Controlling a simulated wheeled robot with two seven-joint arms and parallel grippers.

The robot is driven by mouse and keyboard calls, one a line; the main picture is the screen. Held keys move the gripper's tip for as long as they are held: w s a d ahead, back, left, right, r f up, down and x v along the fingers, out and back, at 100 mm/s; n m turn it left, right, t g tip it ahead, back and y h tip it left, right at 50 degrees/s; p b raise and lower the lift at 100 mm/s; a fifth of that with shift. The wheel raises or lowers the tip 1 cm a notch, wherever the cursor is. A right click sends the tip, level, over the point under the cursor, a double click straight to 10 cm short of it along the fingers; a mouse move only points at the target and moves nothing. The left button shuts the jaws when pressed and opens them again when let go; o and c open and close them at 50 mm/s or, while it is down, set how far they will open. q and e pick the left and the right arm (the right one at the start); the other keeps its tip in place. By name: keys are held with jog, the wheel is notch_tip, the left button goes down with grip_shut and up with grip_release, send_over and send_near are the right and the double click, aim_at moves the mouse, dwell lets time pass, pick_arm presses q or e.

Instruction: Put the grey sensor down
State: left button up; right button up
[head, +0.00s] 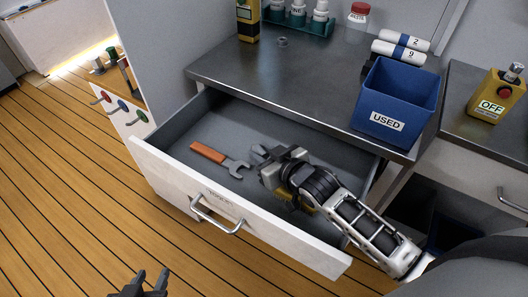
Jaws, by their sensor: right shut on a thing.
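My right gripper (263,154) reaches down into the open drawer (196,125), to the right of an orange-handled wrench. It is shut on a small grey thing, which I take to be the grey sensor. The fingers and wrist hide most of that thing, and I cannot tell whether it touches the drawer floor. My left gripper (150,278) is at the bottom edge of the view, in front of the drawer and over the wooden floor. Its two fingers stand apart with nothing between them.
The wrench (222,160) lies on the drawer floor; the drawer's left part is clear. On the metal counter (290,75) are a blue USED bin (397,92), white rolls (401,46), a small grey ring (282,42) and bottles.

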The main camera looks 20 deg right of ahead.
jog(key=shift+f, duration=0.25)
jog(key=o, duration=0.9)
jog(key=shift+o, duration=0.2)
jog(key=shift+r, duration=0.7)
jog(key=p+v, duration=0.1)
jog(key=v, duration=1.1)
jog(key=shift+w+a, duration=0.1)
